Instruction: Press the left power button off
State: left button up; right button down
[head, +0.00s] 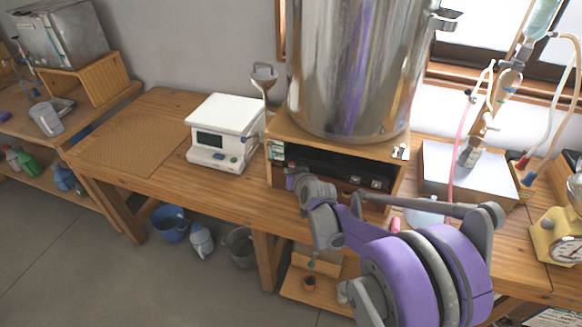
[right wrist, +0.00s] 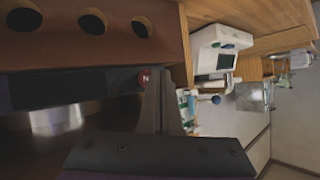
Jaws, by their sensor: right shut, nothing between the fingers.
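A large steel vessel (head: 345,70) stands on a wooden housing with a dark front panel (head: 330,168). Two small switches (head: 366,182) show on the right part of this panel. My right gripper (head: 292,178) is at the panel's left part, shut and empty, and hides what is behind it. In the right wrist view the shut fingers (right wrist: 161,80) point at the dark panel. A small round red button (right wrist: 143,77) shows right beside the fingertips. I cannot tell whether they touch it. My left gripper is not in view.
A white device with a screen (head: 223,133) stands left of the housing on the wooden bench (head: 170,105). A metal box (head: 470,170) and tubing are on the right, with a yellow dial scale (head: 556,235). Round holes (right wrist: 92,21) show in the wooden housing edge.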

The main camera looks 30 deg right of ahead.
jog(key=shift+s+a+b, duration=0.4)
jog(key=shift+s+a, duration=1.55)
jog(key=shift+a, duration=0.3)
